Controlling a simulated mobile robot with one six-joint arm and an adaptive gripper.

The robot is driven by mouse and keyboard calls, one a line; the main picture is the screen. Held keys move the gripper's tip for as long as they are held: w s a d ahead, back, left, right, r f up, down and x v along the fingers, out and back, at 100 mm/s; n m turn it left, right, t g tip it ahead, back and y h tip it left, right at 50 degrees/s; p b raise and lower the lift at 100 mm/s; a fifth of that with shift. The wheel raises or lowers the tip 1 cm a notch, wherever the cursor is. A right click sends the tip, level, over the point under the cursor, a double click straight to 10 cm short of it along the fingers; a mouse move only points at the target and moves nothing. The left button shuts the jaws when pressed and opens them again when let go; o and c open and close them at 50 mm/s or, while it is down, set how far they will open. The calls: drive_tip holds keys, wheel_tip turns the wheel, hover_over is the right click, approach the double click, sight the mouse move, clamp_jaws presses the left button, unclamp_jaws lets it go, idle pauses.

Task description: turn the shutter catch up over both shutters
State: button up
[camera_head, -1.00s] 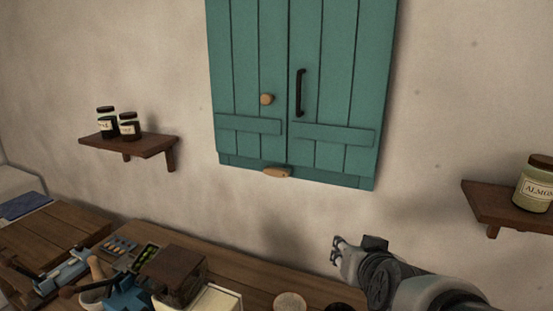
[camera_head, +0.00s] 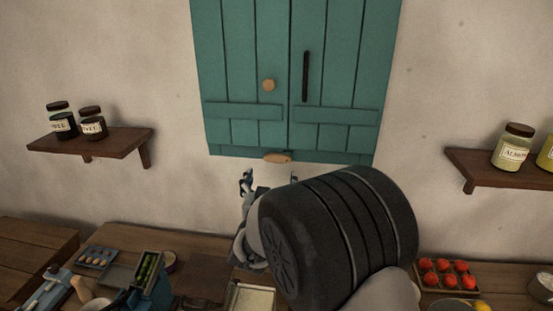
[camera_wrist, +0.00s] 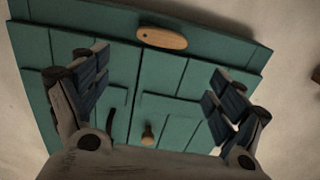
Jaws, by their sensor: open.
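Two teal plank shutters hang closed on the wall, the left shutter (camera_head: 240,60) with a round wooden knob (camera_head: 268,85) and the right shutter (camera_head: 345,60) with a dark bar handle (camera_head: 306,76). My gripper (camera_head: 262,182) is just below the catch, fingers pointing up, partly hidden by my arm. In the wrist view the gripper (camera_wrist: 160,92) is open and empty, its fingers spread wide, with the catch (camera_wrist: 162,38) beyond and between them, apart from both.
A left wall shelf (camera_head: 95,143) holds two jars (camera_head: 92,123). A right shelf (camera_head: 490,168) holds a labelled jar (camera_head: 513,147). The counter below carries a tray of red fruit (camera_head: 446,273) and other items.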

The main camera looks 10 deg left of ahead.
sight(277, 157)
drive_tip(key=w, duration=1.1)
drive_tip(key=shift+w+d, duration=0.1)
drive_tip(key=shift+w, duration=0.1)
drive_tip(key=shift+c, duration=0.2)
drive_tip(key=c, duration=1.5)
